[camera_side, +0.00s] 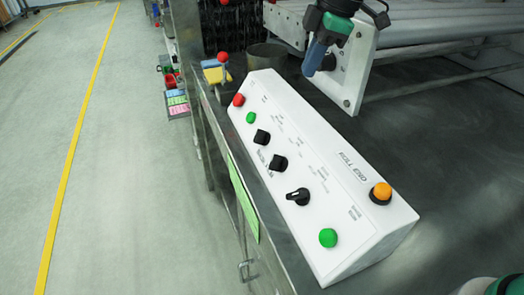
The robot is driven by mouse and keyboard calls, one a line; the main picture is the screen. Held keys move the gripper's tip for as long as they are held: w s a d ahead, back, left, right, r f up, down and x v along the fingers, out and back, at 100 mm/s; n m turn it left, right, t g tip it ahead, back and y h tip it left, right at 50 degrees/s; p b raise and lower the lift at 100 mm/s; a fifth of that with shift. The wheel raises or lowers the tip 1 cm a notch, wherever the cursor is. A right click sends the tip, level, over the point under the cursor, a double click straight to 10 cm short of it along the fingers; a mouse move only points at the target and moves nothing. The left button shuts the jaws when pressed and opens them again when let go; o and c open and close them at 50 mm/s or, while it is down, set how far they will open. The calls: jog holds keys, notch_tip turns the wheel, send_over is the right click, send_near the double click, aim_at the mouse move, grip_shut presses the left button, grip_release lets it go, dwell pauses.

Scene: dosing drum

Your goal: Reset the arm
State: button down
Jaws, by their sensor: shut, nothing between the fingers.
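The white control box (318,180) with a sloped face lies on the dark metal table. From its far end to its near end it carries a red button (239,99), a small green button (251,118), several black rotary knobs (278,163) and a larger green button (328,237). An orange button (381,192) on a black base sits at its right edge. My gripper is not recognisable in this view. A white and green rounded part at the bottom right corner is cut off, and I cannot tell what it is.
A blue cylinder (315,57) with a green and black top sits at a white bracket (354,68) behind the box. A red-knobbed lever (223,57) and a dark round cup (267,55) stand at the far end. Metal rails run at upper right. The table right of the box is clear.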

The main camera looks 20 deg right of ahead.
jog(key=s+d+f+m+t+h, duration=0.1)
jog(key=s+d+f+m+t, duration=0.1)
jog(key=s+d+f+m, duration=0.2)
jog(key=s+d+f+m+t+h, duration=0.1)
jog(key=s+d+f+m, duration=0.3)
jog(key=s+m, duration=0.6)
jog(key=shift+d+m+t, duration=0.3)
jog(key=shift+d+t, duration=0.5)
jog(key=shift+t, duration=0.1)
